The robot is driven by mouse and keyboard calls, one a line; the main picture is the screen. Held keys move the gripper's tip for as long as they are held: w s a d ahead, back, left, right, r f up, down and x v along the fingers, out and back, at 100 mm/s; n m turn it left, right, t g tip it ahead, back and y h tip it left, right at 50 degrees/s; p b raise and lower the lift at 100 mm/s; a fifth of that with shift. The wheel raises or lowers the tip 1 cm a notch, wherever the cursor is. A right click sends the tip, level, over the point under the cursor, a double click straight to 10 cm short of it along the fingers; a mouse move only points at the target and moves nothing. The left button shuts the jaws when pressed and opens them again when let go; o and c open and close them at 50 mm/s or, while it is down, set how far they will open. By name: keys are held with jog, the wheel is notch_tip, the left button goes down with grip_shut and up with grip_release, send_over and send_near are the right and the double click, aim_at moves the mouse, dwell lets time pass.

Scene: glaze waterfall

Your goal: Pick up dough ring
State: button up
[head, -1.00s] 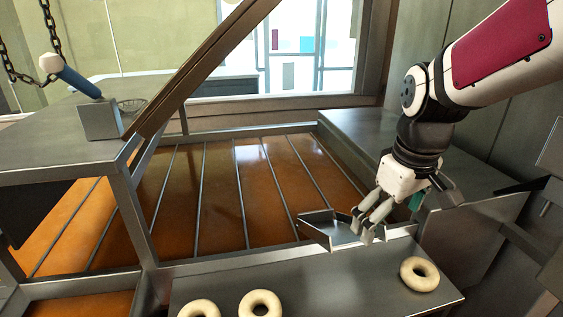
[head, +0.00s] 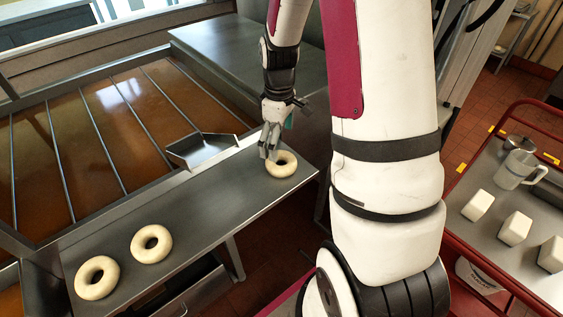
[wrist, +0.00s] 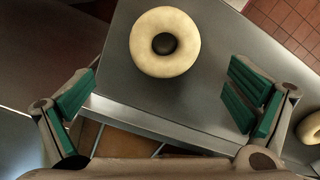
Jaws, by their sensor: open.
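A pale dough ring (head: 281,164) lies flat near the right end of the steel shelf (head: 210,190). My gripper (head: 270,150) is just above and beside this ring in the head view, and partly overlaps its left edge. In the wrist view the ring (wrist: 165,42) lies beyond the fingertips, roughly centred between them. My gripper (wrist: 163,95) is open and empty, with its green finger pads wide apart. Two more dough rings lie at the shelf's left end, one (head: 151,244) and another (head: 97,278). Part of another ring (wrist: 309,128) shows at the wrist view's right edge.
A small metal tray (head: 203,150) sits on the shelf's back edge, left of my gripper. Behind is a wide vat of brown liquid (head: 90,135) with metal bars. A red cart (head: 520,190) with white blocks and a metal jug stands at the right.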

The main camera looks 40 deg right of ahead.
jog(key=shift+s+a+f+p, duration=0.1)
jog(key=shift+f+p, duration=0.1)
jog(key=shift+f, duration=0.9)
jog(key=shift+w+a+f+p, duration=0.1)
jog(key=shift+f+p, duration=0.1)
jog(key=shift+f, duration=0.85)
jog(key=shift+s+a+f+p, duration=0.1)
jog(key=shift+f+p, duration=0.1)
jog(key=shift+f, duration=0.9)
jog(key=c, duration=1.3)
